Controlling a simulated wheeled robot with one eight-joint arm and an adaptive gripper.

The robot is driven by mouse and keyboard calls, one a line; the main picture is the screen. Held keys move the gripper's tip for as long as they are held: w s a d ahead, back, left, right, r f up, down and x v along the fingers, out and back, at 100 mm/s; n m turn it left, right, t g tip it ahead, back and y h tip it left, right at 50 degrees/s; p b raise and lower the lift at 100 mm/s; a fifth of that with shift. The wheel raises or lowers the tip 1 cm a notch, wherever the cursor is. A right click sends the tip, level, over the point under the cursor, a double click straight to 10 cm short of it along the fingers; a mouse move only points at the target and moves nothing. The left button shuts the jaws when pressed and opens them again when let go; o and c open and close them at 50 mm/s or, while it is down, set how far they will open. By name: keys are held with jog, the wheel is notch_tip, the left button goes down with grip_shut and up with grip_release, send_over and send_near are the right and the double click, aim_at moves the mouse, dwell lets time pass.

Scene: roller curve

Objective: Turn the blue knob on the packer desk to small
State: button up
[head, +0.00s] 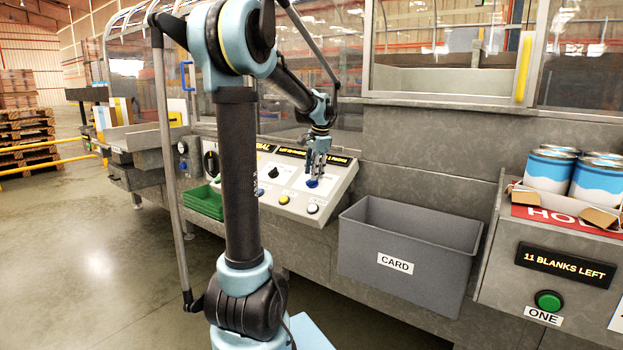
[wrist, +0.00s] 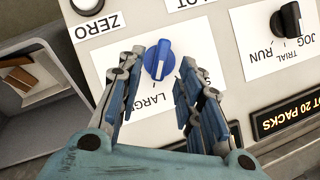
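The blue knob (wrist: 159,60) sits on a white label plate on the sloped packer desk (head: 340,190). In the head view the knob (head: 312,183) shows just under my gripper (head: 316,172). In the wrist view my gripper (wrist: 159,68) is open, one finger on each side of the knob, with visible gaps. I cannot tell the finger height exactly.
A black knob (wrist: 288,22) marked JOG, TRIAL and RUN is beside it. A yellow button (head: 283,199) and a white button (head: 312,208) lie along the desk's front. A grey CARD bin (head: 395,264) stands right of the desk, a green tray (head: 203,203) left.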

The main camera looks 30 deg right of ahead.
jog(key=shift+x, duration=1.3)
